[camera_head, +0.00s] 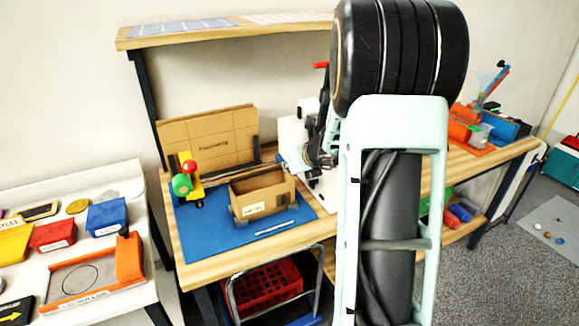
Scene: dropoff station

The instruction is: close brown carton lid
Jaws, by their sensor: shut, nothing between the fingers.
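The brown carton (264,203) stands upright on a blue mat (207,238) on the wooden workbench. Its top looks open, and I see into a dark inside. A white label is on its front. I cannot clearly tell the lid flap from the carton walls. My gripper (284,163) is small and partly hidden behind my arm, just above and behind the carton's right end. Its fingers look shut with nothing in them. I cannot tell whether it touches the carton.
Flat cardboard (208,136) stands in a rack behind the carton. A yellow tool with red and green knobs (188,180) stands to the left. A white strip (274,229) lies in front. A red crate (270,288) is below. My arm hides the bench's middle.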

